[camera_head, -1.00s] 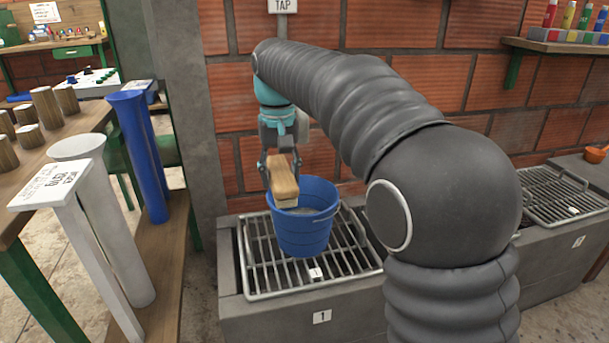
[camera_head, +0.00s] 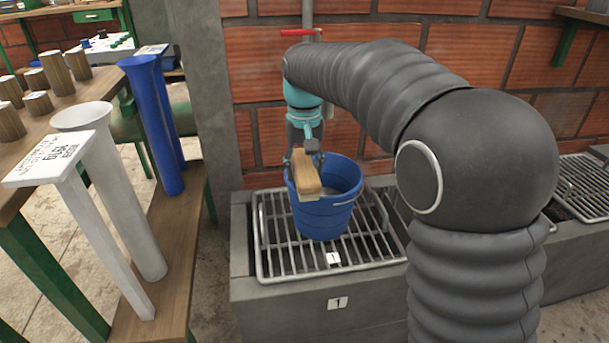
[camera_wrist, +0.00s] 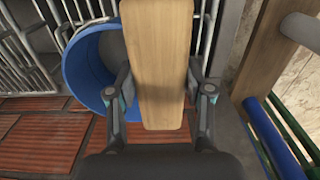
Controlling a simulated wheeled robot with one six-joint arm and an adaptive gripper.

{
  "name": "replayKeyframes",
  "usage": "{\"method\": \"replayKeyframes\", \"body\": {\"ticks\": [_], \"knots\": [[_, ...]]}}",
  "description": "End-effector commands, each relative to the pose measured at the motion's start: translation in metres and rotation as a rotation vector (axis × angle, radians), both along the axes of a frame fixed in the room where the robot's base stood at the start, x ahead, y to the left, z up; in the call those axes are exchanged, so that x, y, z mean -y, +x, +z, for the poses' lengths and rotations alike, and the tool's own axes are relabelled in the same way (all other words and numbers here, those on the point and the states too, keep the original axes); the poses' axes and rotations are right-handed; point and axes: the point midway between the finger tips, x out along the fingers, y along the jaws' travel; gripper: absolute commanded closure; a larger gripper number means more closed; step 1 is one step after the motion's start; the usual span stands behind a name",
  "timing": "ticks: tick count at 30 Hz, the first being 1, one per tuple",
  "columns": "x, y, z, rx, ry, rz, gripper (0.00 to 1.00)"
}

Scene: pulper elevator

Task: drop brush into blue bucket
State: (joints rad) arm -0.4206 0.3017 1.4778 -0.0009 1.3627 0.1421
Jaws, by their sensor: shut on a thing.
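The brush (camera_head: 306,176) has a pale wooden back. My gripper (camera_head: 303,157) is shut on it and holds it over the left part of the bucket's mouth in the head view. In the wrist view the brush (camera_wrist: 158,60) lies between the two fingers of my gripper (camera_wrist: 160,92) and hides part of the bucket. The blue bucket (camera_head: 325,218) stands upright on a metal grate, with something pale inside. In the wrist view the bucket's rim (camera_wrist: 72,62) shows mostly left of the brush. I cannot tell whether brush and rim touch.
The metal grate (camera_head: 275,262) lies on a grey concrete ledge (camera_head: 290,312) against a brick wall (camera_head: 420,62). At left, a wooden shelf holds white tubes (camera_head: 125,215) and blue tubes (camera_head: 155,125). A red tap handle (camera_head: 300,32) is above the arm.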

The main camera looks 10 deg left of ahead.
Motion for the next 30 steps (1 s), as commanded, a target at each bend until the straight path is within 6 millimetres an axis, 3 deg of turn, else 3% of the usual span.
{"method": "replayKeyframes", "body": {"ticks": [4, 20, 21, 23, 30], "knots": [[0.0, 0.0, -0.017, -0.001, 0.0, 0.001, 0.82], [-0.001, 0.0, -0.025, 0.0, 0.0, 0.002, 0.82], [-0.001, 0.0, -0.024, 0.0, 0.0, 0.002, 0.39], [-0.001, 0.0, -0.024, 0.0, 0.0, 0.001, 0.24], [-0.001, 0.0, -0.024, 0.0, 0.0, 0.001, 0.24]]}}
